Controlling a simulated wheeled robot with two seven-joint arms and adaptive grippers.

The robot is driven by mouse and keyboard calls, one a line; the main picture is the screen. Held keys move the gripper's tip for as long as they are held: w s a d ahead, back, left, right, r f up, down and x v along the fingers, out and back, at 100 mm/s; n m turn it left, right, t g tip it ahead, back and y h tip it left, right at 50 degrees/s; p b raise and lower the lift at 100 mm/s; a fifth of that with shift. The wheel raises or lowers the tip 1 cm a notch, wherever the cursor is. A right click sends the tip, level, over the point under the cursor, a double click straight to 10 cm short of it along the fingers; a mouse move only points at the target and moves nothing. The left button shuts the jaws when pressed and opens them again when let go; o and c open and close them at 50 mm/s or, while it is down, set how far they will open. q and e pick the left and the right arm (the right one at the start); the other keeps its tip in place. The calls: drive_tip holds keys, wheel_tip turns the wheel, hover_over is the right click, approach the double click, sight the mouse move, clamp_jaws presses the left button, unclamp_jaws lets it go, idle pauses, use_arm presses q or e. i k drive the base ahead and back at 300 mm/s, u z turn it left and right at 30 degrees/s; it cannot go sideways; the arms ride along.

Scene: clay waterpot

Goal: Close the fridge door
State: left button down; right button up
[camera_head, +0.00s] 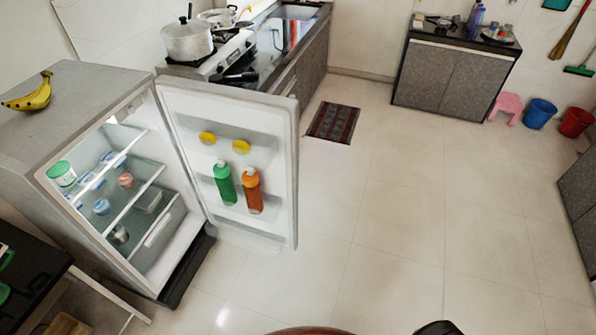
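The fridge (95,110) stands at the left with its front facing right and down in the picture. Its door (275,130) is wide open, swung out away from the body, so the inside of both shows. The door's inner shelves hold a green bottle (224,184), an orange bottle (252,192) and two yellow round items (241,146). The fridge shelves (135,205) hold several jars and tubs. The door's outer face is hidden. Neither of my grippers can be made out; a small dark shape at the bottom edge is too cut off to identify.
Bananas (30,96) lie on the fridge top. A counter with a stove and a pot (188,40) stands behind the door. A mat (333,122) lies on the floor. A cabinet (455,75), pink stool (505,106) and buckets (540,113) stand far right. The middle floor is clear.

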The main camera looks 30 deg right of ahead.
sight(269, 124)
drive_tip(key=z, duration=2)
drive_tip(key=i, duration=3.55)
drive_tip(key=u, duration=3.95)
drive_tip(key=i, duration=1.05)
drive_tip(key=z, duration=0.1)
drive_tip(key=k, duration=0.25)
drive_tip(key=z, duration=0.1)
